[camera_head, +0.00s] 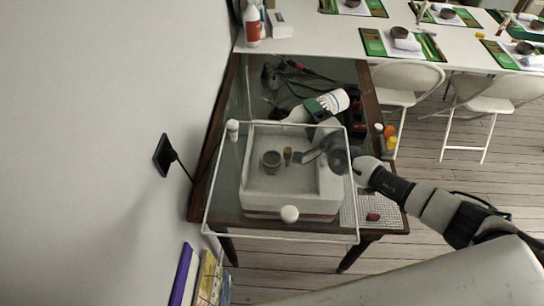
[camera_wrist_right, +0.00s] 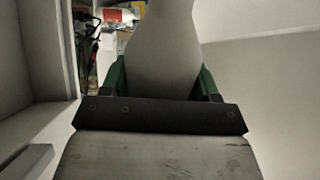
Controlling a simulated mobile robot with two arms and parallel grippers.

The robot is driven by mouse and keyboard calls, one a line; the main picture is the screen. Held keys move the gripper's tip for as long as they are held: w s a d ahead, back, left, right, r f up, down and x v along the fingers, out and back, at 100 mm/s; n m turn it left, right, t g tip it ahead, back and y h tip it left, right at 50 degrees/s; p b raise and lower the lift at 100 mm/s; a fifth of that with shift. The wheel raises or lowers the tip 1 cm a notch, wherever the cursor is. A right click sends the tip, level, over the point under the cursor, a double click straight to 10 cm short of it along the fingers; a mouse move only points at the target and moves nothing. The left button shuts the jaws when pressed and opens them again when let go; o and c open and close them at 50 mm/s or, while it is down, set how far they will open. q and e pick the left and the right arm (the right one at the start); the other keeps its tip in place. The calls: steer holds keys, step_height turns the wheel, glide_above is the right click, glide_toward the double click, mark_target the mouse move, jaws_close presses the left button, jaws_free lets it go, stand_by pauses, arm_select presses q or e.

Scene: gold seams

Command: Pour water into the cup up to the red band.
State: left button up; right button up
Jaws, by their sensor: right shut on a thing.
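A small dark grey cup (camera_head: 271,160) stands upright in a white open-fronted box (camera_head: 245,190) on the table. I cannot make out a red band on it, nor its water level. A dark grey spouted jug (camera_head: 338,158) is at the right side of the box, its spout pointing left towards the cup but apart from it. My right gripper (camera_head: 361,168) reaches in from the right and is shut on the jug; its grip is partly hidden. In the right wrist view a pale, narrowing shape (camera_wrist_right: 160,55) sits between green finger pads. My left gripper is out of view.
A thin white frame (camera_head: 281,238) surrounds the box. A red object (camera_head: 373,217) rests on a white grid mat (camera_head: 355,212) at right.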

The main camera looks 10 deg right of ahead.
stand_by(0.4)
steer(key=shift+m, duration=0.4)
steer(key=m+h, duration=0.1)
steer(key=m, duration=0.3)
steer(key=shift+r+b, duration=0.2)
steer(key=shift+b, duration=0.1)
steer(key=shift+s+a+m, duration=0.1)
steer(key=shift+a+m, duration=0.25)
steer(key=shift+m, duration=0.55)
